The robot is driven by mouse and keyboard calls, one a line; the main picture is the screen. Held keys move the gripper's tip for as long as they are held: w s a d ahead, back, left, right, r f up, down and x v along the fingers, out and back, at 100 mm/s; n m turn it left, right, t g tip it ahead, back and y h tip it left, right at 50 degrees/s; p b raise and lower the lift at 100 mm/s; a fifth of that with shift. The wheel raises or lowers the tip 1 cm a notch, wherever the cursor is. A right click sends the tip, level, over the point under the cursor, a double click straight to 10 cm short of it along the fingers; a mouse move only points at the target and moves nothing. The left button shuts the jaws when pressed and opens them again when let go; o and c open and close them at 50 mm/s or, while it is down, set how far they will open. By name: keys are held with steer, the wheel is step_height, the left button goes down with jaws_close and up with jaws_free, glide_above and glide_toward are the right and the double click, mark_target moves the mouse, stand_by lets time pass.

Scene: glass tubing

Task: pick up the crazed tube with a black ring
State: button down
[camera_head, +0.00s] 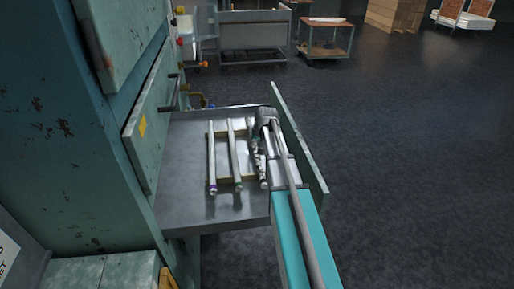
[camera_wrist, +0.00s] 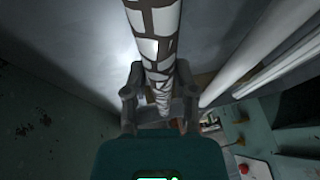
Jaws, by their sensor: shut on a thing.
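The crazed tube (camera_head: 257,160), pale with a net of dark cracks, is the rightmost of three tubes in the head view. In the wrist view the crazed tube (camera_wrist: 153,35) runs from the top edge down between the fingers. My gripper (camera_wrist: 160,92) is shut on it, one finger on each side. In the head view my gripper (camera_head: 266,117) is at the tube's far end, and my arm partly covers that side. I cannot make out a black ring on it.
Two plain pale tubes, one at left (camera_head: 212,155) and one in the middle (camera_head: 234,152), lie beside it on a yellow rack (camera_head: 222,181) on a grey shelf (camera_head: 184,185). A green panel (camera_head: 299,150) stands close on the right. A green cabinet (camera_head: 60,130) rises on the left.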

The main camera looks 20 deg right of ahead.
steer(key=shift+r, duration=0.15)
step_height(320, 180, up, 10)
steer(key=p, duration=1)
stand_by(0.7)
steer(key=shift+w+r+p, duration=0.15)
steer(key=shift+r+p, duration=0.85)
steer(key=shift+p, duration=0.2)
steer(key=shift+r, duration=0.1)
step_height(320, 180, up, 17)
steer(key=p, duration=1.7)
glide_above(255, 142)
steer(key=shift+a, duration=0.15)
